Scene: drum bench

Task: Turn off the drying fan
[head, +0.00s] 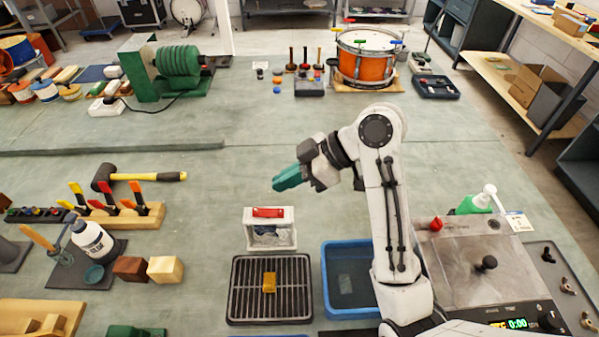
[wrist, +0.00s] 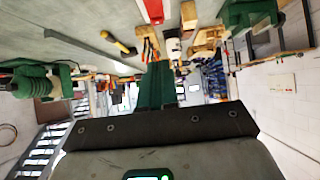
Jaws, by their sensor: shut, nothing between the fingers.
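A white box (head: 248,229) stands on the bench behind the black slatted rack; it looks like the drying fan. A red switch-like piece (head: 268,212) is on its top, and grey shapes show in its open front. I cannot tell which way the switch is set or whether the fan is running. My gripper (head: 276,185) has green fingers, shut and empty, in the air above and beyond the white box, pointing left. The shut fingers (wrist: 157,75) also show in the wrist view, with a red piece on white (wrist: 152,10) at the top edge.
The slatted rack (head: 240,306) holds a yellow block (head: 269,282). A blue tub (head: 330,258) is right of it, beside my arm. A hammer (head: 140,177) and a wooden tool holder (head: 150,216) are at left. An orange drum (head: 365,68) stands at the back.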

